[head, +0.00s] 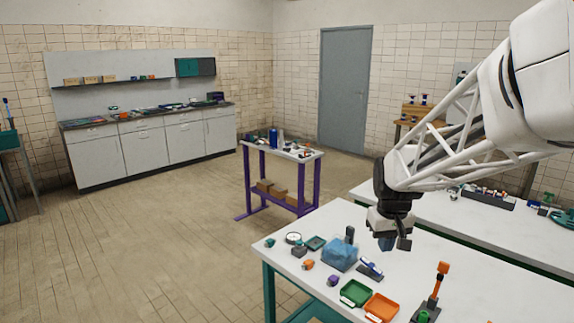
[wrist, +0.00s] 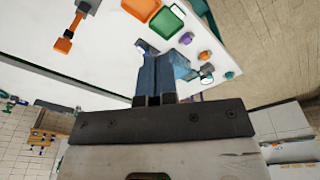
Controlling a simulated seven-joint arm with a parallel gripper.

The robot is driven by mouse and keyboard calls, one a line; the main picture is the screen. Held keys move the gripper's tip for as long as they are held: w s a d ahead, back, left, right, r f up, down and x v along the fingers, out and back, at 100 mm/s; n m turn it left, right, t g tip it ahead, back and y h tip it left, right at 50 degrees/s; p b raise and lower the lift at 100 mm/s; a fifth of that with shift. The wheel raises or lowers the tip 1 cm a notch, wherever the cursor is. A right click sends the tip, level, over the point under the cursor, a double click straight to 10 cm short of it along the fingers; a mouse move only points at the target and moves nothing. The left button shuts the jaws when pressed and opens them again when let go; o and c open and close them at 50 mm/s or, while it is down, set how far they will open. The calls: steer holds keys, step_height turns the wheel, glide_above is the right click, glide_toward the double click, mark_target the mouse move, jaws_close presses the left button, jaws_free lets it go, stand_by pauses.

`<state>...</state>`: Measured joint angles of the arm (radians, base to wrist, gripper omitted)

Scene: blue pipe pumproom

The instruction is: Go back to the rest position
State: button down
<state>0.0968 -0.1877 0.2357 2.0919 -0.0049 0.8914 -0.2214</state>
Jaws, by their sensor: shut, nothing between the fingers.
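My gripper (head: 388,243) hangs from my white lattice arm above the near white table (head: 420,262) in the head view. In the wrist view my gripper (wrist: 155,80) has its two dark fingers side by side, shut and empty. A blue block-like object (head: 340,253) stands on the table to the left of the gripper. In the wrist view the fingers hide part of that area.
A green tray (head: 355,293) and an orange tray (head: 381,307) lie near the table's front. An orange-topped upright tool (head: 438,283) stands at right. Small items lie around the blue object. A purple-legged table (head: 283,150) stands behind. Bare tabletop shows right of the gripper.

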steer(key=s+a+r, duration=0.1)
steer(key=s+a, duration=0.1)
steer(key=s, duration=1.1)
steer(key=s+a+r+m+t, duration=0.1)
steer(key=s+a, duration=0.2)
steer(key=s, duration=1.1)
steer(key=shift+s+m, duration=0.3)
